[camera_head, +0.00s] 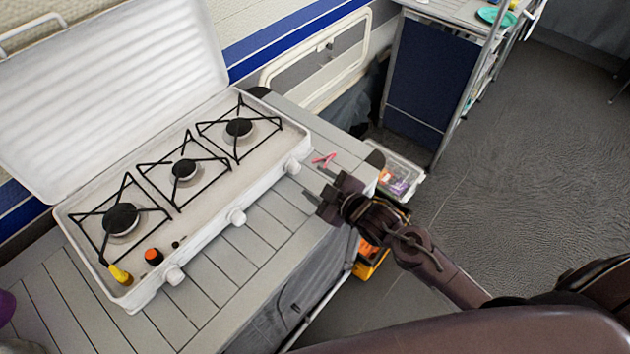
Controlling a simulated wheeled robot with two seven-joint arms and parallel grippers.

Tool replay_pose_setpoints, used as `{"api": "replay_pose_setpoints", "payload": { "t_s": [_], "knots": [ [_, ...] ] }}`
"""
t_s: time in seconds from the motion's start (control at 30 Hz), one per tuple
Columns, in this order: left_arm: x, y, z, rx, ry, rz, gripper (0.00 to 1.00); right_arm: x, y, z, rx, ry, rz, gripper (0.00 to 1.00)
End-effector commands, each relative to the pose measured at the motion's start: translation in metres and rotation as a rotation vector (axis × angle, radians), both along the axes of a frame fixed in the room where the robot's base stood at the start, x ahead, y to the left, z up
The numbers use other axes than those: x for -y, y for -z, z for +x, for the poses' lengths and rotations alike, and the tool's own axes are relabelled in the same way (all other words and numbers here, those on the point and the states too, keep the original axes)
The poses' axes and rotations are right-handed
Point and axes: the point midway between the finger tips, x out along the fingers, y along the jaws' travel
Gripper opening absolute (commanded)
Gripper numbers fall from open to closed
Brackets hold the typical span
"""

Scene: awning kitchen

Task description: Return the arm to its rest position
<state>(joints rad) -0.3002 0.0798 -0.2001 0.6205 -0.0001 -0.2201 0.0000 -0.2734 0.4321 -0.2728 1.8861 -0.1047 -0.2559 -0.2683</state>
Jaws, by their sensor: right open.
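My right arm comes in from the lower right. Its dark gripper (312,182) is open and empty, over the right end of the grey slatted table (205,298), close to the front right corner of the white camping stove (210,205). I cannot tell exactly how high it is above the table. A small pink-red object (323,159) lies on the table just beyond the fingers, apart from them. My left gripper is not in view.
The stove's lid (105,95) stands open. An orange-topped item (153,256) and a yellow item (120,274) are on the stove's near left part. A clear bin (402,178) and yellow crate (372,265) are beside the table. Open floor (540,150) lies right.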

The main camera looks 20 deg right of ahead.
Motion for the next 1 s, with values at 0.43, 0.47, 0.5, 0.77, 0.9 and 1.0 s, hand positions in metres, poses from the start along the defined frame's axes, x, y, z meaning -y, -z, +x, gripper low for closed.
{"api": "replay_pose_setpoints", "payload": {
  "t_s": [0.43, 0.47, 0.5, 0.77, 0.9, 1.0],
  "knots": [
    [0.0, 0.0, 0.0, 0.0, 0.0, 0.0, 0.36, 0.0, 0.0, -0.001, -0.009, 0.008, 0.002, 0.5],
    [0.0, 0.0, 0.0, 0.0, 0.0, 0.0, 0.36, -0.001, -0.001, -0.002, -0.019, 0.014, 0.005, 0.5],
    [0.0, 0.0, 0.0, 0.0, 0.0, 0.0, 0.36, -0.001, -0.001, -0.004, -0.038, 0.028, 0.009, 0.5],
    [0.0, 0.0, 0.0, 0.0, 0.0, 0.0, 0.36, 0.01, -0.007, -0.049, -0.346, 0.249, 0.058, 0.5],
    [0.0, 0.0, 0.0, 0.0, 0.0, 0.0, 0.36, 0.022, -0.013, -0.086, -0.537, 0.386, 0.088, 0.5],
    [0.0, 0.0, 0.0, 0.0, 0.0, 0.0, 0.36, 0.029, -0.017, -0.109, -0.644, 0.46, 0.104, 0.5]
  ]
}}
